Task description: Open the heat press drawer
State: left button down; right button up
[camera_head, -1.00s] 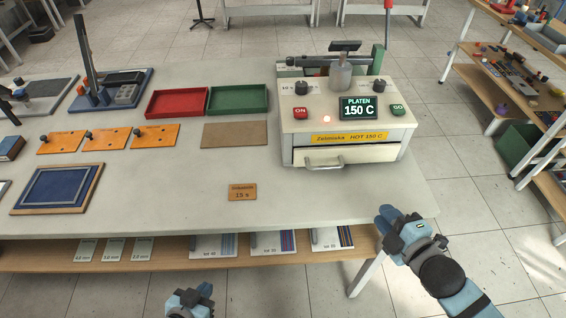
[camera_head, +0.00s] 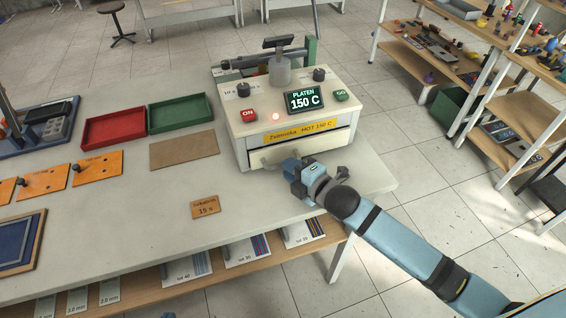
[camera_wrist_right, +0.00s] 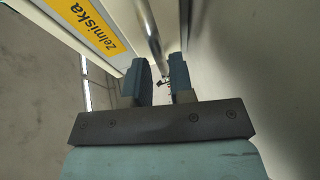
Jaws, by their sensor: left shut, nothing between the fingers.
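The heat press (camera_head: 290,120) stands on the workbench in the head view, its display reading 150 C. Its white drawer (camera_head: 325,146) sits below the yellow label, with a dark gap above its front. The metal drawer handle (camera_head: 268,160) is partly hidden by my right gripper (camera_head: 290,166). In the right wrist view, the handle bar (camera_wrist_right: 151,38) runs down toward the space between the fingers of my right gripper (camera_wrist_right: 162,80), which stand apart. I cannot tell whether they touch it. My left gripper (camera_head: 168,315) barely shows at the bottom edge, away from the press.
A red tray (camera_head: 113,145) and a green tray (camera_head: 209,123) lie left of the press, near a brown board (camera_head: 184,150). A small brown sign (camera_head: 205,207) lies on the workbench (camera_head: 140,225) in front. Shelves with parts (camera_head: 430,58) stand at the right, beyond open floor.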

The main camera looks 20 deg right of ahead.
jog(key=shift+x, duration=1.55)
jog(key=shift+c, duration=0.3)
grip_shut()
jog(key=s+p, duration=0.2)
jog(key=s, duration=0.4)
jog(key=s+p, duration=0.2)
jog(key=s, duration=0.4)
jog(key=shift+s+d, duration=0.25)
jog(key=shift+s, duration=0.55)
jog(key=shift+o, duration=0.3)
grip_release()
